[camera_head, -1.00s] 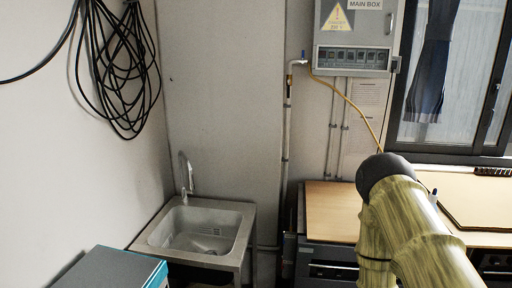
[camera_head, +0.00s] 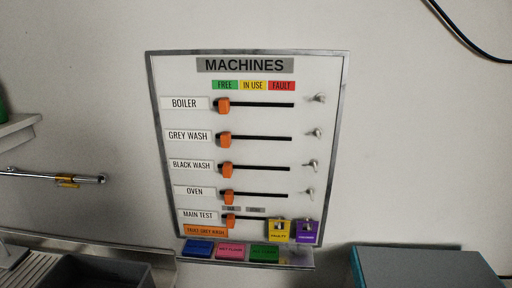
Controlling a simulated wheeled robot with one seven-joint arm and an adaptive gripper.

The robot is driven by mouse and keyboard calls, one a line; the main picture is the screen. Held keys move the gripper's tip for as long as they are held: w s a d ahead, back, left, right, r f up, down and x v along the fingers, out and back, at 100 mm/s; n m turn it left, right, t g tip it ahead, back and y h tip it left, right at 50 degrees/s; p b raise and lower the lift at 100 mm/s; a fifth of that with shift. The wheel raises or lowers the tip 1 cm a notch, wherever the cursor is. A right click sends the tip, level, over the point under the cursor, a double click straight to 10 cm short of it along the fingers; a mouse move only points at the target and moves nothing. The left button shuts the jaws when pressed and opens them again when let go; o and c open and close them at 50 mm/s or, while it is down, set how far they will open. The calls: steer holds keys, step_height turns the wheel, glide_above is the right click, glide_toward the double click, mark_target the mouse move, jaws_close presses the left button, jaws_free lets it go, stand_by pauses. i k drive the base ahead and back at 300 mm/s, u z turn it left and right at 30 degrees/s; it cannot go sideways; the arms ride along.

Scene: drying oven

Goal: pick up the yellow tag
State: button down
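The yellow tag (camera_head: 279,231) is at the lower right of the white MACHINES board (camera_head: 250,70), just left of a purple tag (camera_head: 306,232). It seems to hang at the board, with a small metal piece at its top; its lettering is too small to read surely. My gripper is not in view, and nothing of my arm shows now.
Blue (camera_head: 198,248), pink (camera_head: 231,251) and green (camera_head: 264,252) tags sit on the board's lower ledge. Orange sliders (camera_head: 225,138) and metal hooks (camera_head: 318,133) stick out from the board. A teal-edged grey box (camera_head: 425,268) is lower right, a metal rail (camera_head: 30,176) left.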

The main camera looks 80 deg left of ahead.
mark_target(274, 235)
steer(key=u, duration=0.75)
steer(key=k, duration=0.75)
steer(key=u, duration=1.8)
